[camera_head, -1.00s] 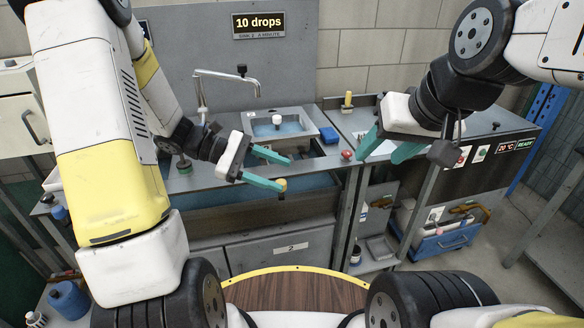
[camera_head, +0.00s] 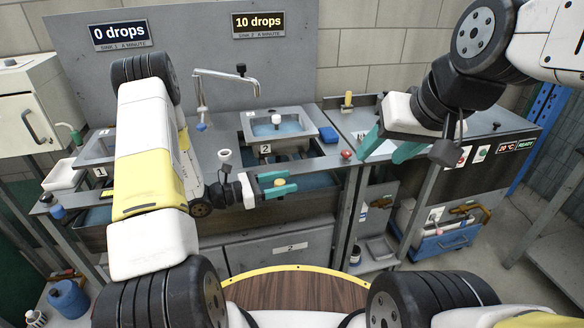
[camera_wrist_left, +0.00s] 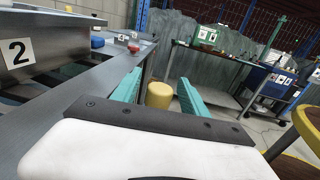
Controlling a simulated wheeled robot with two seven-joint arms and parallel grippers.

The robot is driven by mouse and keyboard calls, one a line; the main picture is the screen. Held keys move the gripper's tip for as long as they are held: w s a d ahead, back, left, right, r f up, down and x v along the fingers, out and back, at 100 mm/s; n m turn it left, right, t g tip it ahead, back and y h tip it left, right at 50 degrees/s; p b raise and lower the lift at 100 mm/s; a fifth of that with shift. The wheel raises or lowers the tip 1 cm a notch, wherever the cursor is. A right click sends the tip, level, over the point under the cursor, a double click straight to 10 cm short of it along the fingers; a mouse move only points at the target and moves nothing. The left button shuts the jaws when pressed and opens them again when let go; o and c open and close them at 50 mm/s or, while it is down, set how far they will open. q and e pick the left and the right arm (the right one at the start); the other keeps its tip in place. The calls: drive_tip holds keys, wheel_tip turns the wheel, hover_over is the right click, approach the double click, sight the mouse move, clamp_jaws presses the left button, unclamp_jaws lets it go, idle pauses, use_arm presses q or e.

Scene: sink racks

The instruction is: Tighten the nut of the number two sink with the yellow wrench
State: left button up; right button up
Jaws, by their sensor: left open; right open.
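Sink number two (camera_head: 245,120) is set in the grey counter under the "10 drops" sign (camera_head: 258,25); its "2" label also shows in the left wrist view (camera_wrist_left: 17,53). A short yellow cylinder (camera_head: 280,183) is at the counter's front, below that sink. It stands between the fingers of my open left gripper (camera_head: 279,184), and the left wrist view shows it there too (camera_wrist_left: 160,94). I cannot tell whether it is part of the yellow wrench. My right gripper (camera_head: 388,148) is open and empty above the right-hand counter. The sink's nut is not visible.
A tap (camera_head: 228,74) rises behind the sinks. A blue sponge (camera_head: 328,134) and a red knob (camera_head: 346,155) are right of sink two. Another yellow-topped piece (camera_head: 348,100) stands on the right counter. A blue crate (camera_head: 445,243) is low at right. A round wooden top (camera_head: 295,290) is in front.

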use_arm(q)
drive_tip(key=shift+x, duration=1.05)
drive_tip(key=shift+c, duration=0.4)
clamp_jaws()
idle(0.3)
